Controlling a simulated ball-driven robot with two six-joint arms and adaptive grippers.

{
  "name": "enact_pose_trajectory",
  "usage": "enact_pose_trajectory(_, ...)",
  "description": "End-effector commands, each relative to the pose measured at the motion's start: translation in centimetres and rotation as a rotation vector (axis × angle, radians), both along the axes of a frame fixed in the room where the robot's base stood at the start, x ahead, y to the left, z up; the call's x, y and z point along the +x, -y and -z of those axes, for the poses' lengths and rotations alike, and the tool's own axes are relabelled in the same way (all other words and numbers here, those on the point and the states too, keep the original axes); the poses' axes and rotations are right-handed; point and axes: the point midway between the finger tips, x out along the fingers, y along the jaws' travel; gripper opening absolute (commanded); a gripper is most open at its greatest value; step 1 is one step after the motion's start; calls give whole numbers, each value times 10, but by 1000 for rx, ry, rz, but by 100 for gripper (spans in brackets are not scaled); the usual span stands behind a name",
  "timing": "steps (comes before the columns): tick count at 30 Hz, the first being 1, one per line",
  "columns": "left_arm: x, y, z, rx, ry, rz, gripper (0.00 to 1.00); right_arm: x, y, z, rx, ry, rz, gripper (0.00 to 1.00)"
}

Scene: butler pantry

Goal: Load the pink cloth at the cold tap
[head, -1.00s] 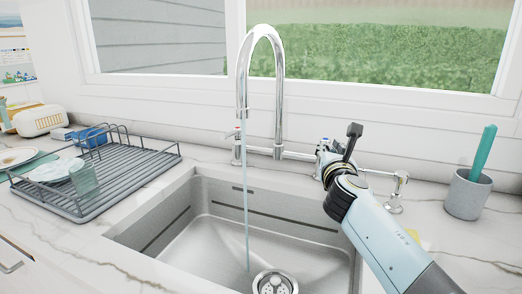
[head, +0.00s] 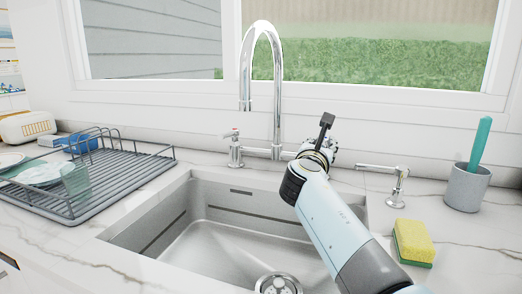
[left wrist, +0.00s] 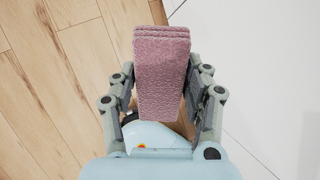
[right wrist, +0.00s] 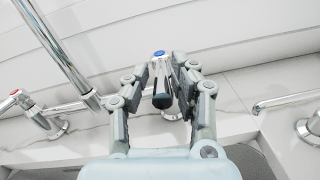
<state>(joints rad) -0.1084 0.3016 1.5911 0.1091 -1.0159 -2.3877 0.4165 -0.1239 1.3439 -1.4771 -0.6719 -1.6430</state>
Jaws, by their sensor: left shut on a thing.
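The pink cloth (left wrist: 162,75) is folded in layers and held in my left gripper (left wrist: 165,95), above a wooden floor; neither shows in the head view. My right gripper (head: 326,138) is at the tap to the right of the spout. In the right wrist view its fingers (right wrist: 166,82) stand apart on either side of the blue-capped cold tap (right wrist: 160,67), with gaps to its dark lever (right wrist: 161,101). The head view mostly hides this tap behind the gripper. The tall chrome spout (head: 279,90) shows no water running.
The red-marked tap (head: 235,150) stands left of the spout. Below is the steel sink (head: 225,245). A dish rack (head: 125,175) stands left. On the right are a yellow-green sponge (head: 413,242), a chrome dispenser (head: 397,185) and a grey cup (head: 467,188) with a teal handle.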

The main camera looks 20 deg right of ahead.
Motion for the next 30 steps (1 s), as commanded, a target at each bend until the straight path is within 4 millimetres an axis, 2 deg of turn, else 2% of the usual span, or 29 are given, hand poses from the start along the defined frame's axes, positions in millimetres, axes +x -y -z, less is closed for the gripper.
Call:
enact_pose_trajectory(3, 0, 0, 0, 0, 0, 0, 23, 0, 0, 1, 0, -2, 0, 38)
enact_pose_trajectory(10, 0, 0, 0, 0, 0, 0, 23, 0, 0, 1, 1, -3, -1, 38)
enact_pose_trajectory(13, 0, 0, 0, 0, 0, 0, 23, 0, 0, -5, 3, 0, 0, 38)
enact_pose_trajectory(24, 0, 0, 0, 0, 0, 0, 23, 0, 0, -75, 2, 0, 0, 38)
enact_pose_trajectory(30, 0, 0, 0, 0, 0, 0, 23, 0, 0, -96, 1, -1, 0, 38)
